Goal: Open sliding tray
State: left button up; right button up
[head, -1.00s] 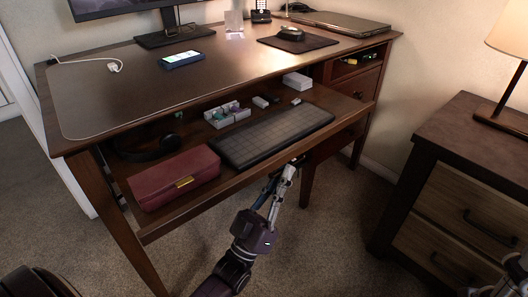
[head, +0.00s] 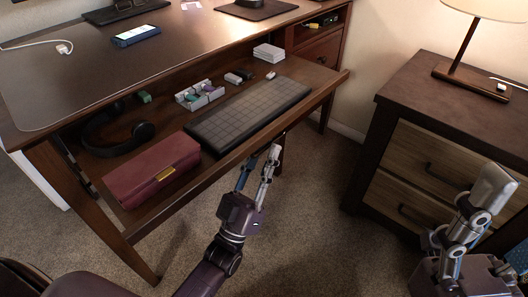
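The sliding tray (head: 228,162) is a dark wooden pull-out under the desk top, standing well out at the front. It bears a black keyboard (head: 250,112), a dark red case (head: 152,170) and black headphones (head: 118,135). My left gripper (head: 262,157) is at the tray's front edge, in front of and below it, right of the red case. Its two fingers stand apart with a gap between them; whether they touch the tray is unclear. My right gripper (head: 463,212) is raised at the lower right, in front of the nightstand, away from the tray; its finger gap is unclear.
The desk (head: 90,75) bears a phone (head: 136,36) and a mouse pad (head: 256,10). A small divided box (head: 199,95) and a white stack (head: 269,53) are at the tray's back. A nightstand (head: 425,120) with a lamp (head: 462,50) stands at right. Carpet is open between.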

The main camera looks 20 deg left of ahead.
pick_arm(q)
jog(key=v, duration=1.2)
dwell(0.5)
